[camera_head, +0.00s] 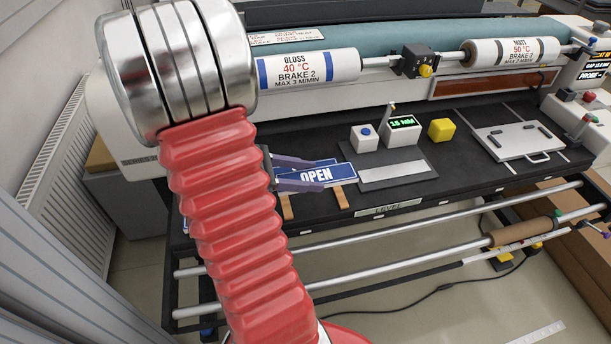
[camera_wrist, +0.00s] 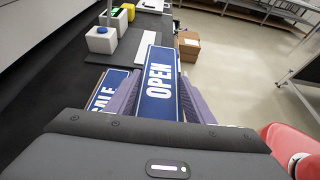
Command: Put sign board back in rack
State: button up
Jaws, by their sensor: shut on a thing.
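A blue sign board reading OPEN in white (camera_head: 340,173) is between the purple fingers of my gripper (camera_head: 305,174). In the wrist view the OPEN board (camera_wrist: 159,82) extends lengthwise away from my gripper (camera_wrist: 157,97), with one finger along each side. Another blue board, reading SALE in part (camera_wrist: 106,92), lies just left of it there, partly hidden by the left finger. Two wooden slats, seemingly of the rack (camera_head: 341,198), show below the OPEN board at the bench's front edge. The rest of the rack is hidden, and I cannot tell whether the held board touches it.
A grey plate (camera_head: 397,172) lies right of the boards on the black bench. Behind it stand a white block with a blue button (camera_head: 364,138), a display box (camera_head: 402,131) and a yellow block (camera_head: 441,130). Metal rollers (camera_head: 400,260) run below the front edge.

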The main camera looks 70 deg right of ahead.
aim_at(307, 204)
jog(key=shift+f, duration=0.1)
jog(key=shift+f, duration=3.65)
jog(key=o, duration=1.3)
jog(key=shift+c, duration=0.2)
jog(key=v, duration=1.3)
jog(key=shift+w+a+r, duration=0.15)
jog(key=shift+w+a, duration=0.05)
jog(key=shift+w, duration=0.1)
